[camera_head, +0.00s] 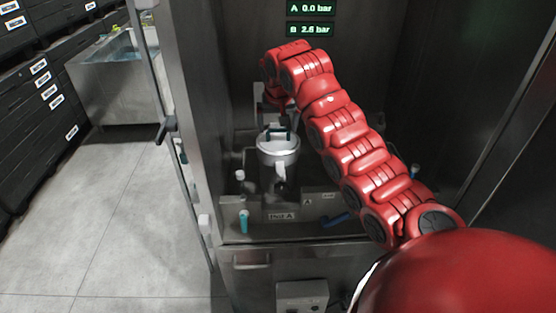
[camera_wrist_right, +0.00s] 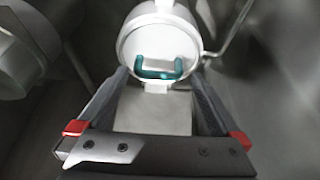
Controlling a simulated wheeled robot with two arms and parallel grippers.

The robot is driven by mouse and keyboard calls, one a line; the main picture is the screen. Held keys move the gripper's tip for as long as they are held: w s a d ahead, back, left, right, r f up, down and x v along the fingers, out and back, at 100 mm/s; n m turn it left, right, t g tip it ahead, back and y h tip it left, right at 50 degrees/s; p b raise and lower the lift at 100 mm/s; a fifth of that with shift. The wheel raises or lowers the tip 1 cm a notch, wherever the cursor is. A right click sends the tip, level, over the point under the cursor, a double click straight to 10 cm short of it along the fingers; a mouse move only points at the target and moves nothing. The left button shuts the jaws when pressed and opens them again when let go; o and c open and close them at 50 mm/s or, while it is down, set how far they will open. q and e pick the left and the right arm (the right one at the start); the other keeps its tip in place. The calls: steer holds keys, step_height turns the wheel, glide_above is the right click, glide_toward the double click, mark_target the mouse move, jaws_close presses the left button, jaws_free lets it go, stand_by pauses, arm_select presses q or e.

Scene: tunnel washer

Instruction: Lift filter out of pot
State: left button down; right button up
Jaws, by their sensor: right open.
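A metal pot (camera_head: 279,172) stands upright inside the washer cabinet, behind a plate that seems to read "Pot A". The pale filter (camera_head: 278,147) sits in its top, with a dark teal handle (camera_head: 276,130) standing up from it. In the right wrist view the teal handle (camera_wrist_right: 158,72) lies ahead of my right gripper (camera_wrist_right: 160,90), roughly centred between its fingers. That gripper is open and empty; contact with the handle does not show. In the head view my red right arm reaches in from the lower right and bends down behind the pot. My left gripper is out of view.
Cabinet walls close in on both sides, with the open door edge (camera_head: 168,127) at the left. A blue lever (camera_head: 336,220) and a cyan-handled part (camera_head: 244,221) sit at the front ledge. Displays (camera_head: 311,19) above read A 0.0 bar and B 2.6 bar.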

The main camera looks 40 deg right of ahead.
mark_target(278, 131)
steer(key=p+x, duration=0.2)
steer(key=x, duration=0.1)
steer(key=shift+s+d, duration=0.1)
steer(key=shift+f, duration=0.25)
steer(key=shift+w+f, duration=0.2)
steer(key=shift+f, duration=0.05)
steer(key=shift+d, duration=0.1)
jaws_close()
